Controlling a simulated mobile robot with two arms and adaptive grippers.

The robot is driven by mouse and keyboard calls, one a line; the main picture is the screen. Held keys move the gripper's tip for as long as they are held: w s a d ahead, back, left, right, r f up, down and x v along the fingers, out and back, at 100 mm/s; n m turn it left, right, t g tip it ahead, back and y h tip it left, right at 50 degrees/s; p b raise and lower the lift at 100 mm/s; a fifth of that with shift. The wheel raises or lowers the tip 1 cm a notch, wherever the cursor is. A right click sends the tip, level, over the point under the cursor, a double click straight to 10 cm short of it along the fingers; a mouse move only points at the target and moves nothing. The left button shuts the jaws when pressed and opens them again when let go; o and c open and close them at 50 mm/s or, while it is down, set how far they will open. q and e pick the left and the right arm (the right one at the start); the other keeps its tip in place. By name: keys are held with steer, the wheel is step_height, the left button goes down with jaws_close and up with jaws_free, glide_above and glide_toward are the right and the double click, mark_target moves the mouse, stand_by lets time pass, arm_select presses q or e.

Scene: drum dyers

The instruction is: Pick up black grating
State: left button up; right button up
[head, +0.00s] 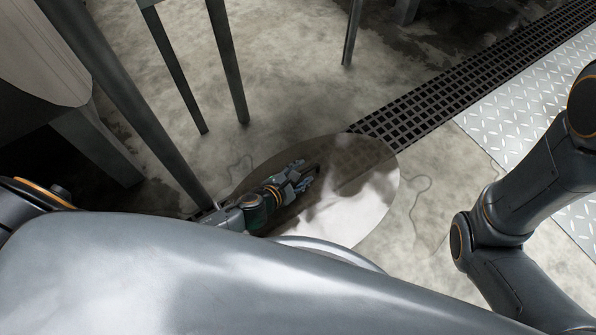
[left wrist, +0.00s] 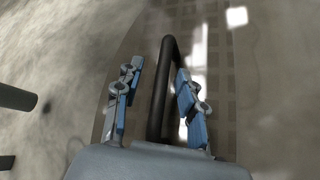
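A black grating (head: 440,100) lies in the floor as a long strip, running from the upper right to the middle of the head view. Its near end passes under a brownish, see-through oval sheet (head: 372,160) with bright reflections. My left gripper (head: 303,180) is low over this oval. In the left wrist view, my left gripper (left wrist: 160,68) is open, with its blue fingers on either side of a black bar handle (left wrist: 159,92). The right finger is close to the bar; a gap shows on the left. A faint grid (left wrist: 214,60) shows beyond the handle. My right gripper is out of view.
A diamond-patterned metal plate (head: 520,95) lies along the grating's right side. Metal legs (head: 228,60) of a stand rise to the left of my left gripper, and another post (head: 352,30) stands farther back. Open concrete floor (head: 290,75) lies between them.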

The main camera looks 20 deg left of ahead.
arm_select(q)
steer(key=shift+d, duration=0.1)
steer(key=shift+c, duration=0.4)
jaws_close()
steer(key=shift+s, duration=0.1)
steer(key=shift+r, duration=0.2)
